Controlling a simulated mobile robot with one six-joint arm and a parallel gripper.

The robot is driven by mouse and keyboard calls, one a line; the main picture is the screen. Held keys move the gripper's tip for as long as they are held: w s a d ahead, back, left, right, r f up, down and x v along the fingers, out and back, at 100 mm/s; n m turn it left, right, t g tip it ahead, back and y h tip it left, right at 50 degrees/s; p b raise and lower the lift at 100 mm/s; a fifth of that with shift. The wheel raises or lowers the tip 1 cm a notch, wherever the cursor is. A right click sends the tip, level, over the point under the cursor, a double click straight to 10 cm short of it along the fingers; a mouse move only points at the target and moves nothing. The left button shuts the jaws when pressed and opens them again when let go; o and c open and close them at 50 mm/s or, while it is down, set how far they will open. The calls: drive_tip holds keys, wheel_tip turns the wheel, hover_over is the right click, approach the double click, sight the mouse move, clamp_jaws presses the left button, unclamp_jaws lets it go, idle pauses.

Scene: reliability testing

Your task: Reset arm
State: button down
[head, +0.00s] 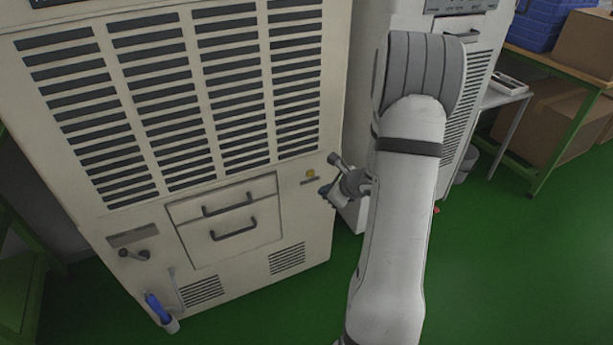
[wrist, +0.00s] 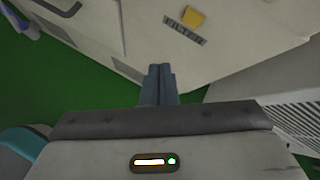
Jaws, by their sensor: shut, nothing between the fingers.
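My gripper (wrist: 160,72) shows at the middle of the wrist view, its two fingers together and nothing between them. In the head view my gripper (head: 325,191) is small and partly hidden by my arm. It is in front of the lower right side of a beige cabinet (head: 150,222), below a small yellow part (head: 311,173). That yellow part also shows in the wrist view (wrist: 194,16), beside a dark label. I cannot tell whether the fingertips touch the cabinet.
The cabinet has two drawer handles (head: 232,228) and a blue-handled tool (head: 158,308) at its lower left. A second pale cabinet (head: 470,75) stands behind my arm. A green-framed shelf (head: 560,140) with cardboard boxes (head: 545,120) is at the right. The green floor (head: 510,270) at lower right is clear.

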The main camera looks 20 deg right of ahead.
drive_tip(key=s+a+r+n+g+y+p, duration=0.15)
drive_tip(key=s+a+r+n+p, duration=0.35)
drive_tip(key=a+r+n, duration=0.5)
drive_tip(key=s+a+r+n+g+y+p, duration=0.1)
drive_tip(key=s+a+r+n+g+p, duration=0.3)
drive_tip(key=a+r, duration=0.65)
drive_tip(key=s+d+r+n+h+p, duration=0.2)
drive_tip(key=s+r+n+h+p, duration=0.3)
drive_tip(key=s+r+n+p, duration=0.4)
drive_tip(key=s+r+n, duration=0.5)
drive_tip(key=s+r, duration=0.1)
drive_tip(key=r, duration=0.1)
drive_tip(key=shift+d+g+h, duration=0.2)
drive_tip(key=shift+g+h, duration=0.15)
